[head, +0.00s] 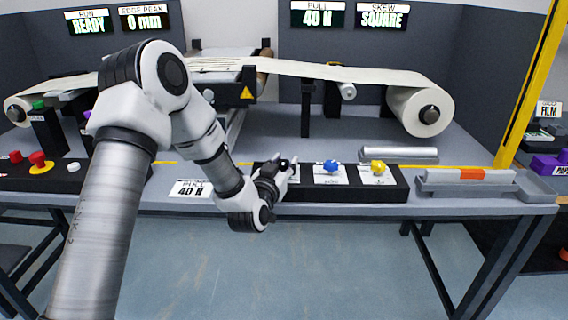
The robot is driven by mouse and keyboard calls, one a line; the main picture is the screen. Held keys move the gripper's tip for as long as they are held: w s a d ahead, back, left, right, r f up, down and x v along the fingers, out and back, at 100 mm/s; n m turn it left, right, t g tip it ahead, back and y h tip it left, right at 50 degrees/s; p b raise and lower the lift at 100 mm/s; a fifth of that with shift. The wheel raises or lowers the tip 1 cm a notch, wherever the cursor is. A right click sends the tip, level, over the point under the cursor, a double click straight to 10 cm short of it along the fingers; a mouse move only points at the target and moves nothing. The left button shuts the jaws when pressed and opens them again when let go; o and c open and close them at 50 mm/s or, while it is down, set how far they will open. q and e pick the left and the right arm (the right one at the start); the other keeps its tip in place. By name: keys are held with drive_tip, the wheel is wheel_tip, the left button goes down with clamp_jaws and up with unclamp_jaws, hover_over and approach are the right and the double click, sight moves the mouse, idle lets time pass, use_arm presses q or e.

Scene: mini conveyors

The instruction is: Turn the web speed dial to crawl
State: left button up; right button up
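A black control box (400,193) on the bench's front edge carries a row of dials on white plates. A blue dial (331,167) and a yellow dial (378,168) show clearly. My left gripper (289,170) is at the left end of this box, over another dial plate, and hides most of what is there. The plate labels are too small to read, so I cannot tell which dial is the web speed dial. Whether the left gripper's fingers are open or shut on a dial cannot be made out. My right gripper is out of view.
A white web runs to a roll (420,110) at the right. Red buttons (38,158) sit on a black box at the left. A grey tray (465,181) and a yellow post (530,85) stand to the right.

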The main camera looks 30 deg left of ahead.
use_arm(q)
drive_tip(key=shift+n+y, duration=0.4)
drive_tip(key=shift+y, duration=0.2)
drive_tip(key=shift+d+n+g+y, duration=0.1)
drive_tip(key=shift+n+g+y, duration=0.45)
drive_tip(key=shift+y, duration=0.35)
drive_tip(key=shift+r+n+g+y, duration=0.1)
drive_tip(key=shift+n+g+y, duration=0.45)
drive_tip(key=shift+n+y, duration=0.45)
drive_tip(key=n+g+y+p, duration=0.1)
drive_tip(key=n+g+y, duration=0.1)
drive_tip(key=y, duration=0.1)
drive_tip(key=shift+a+n+g+y+p, duration=0.2)
drive_tip(key=shift+n+g+y+p, duration=0.35)
drive_tip(key=shift+n+g+y, duration=1)
drive_tip(key=shift+s+g, duration=0.1)
drive_tip(key=shift+g, duration=0.35)
drive_tip(key=o, duration=1.2)
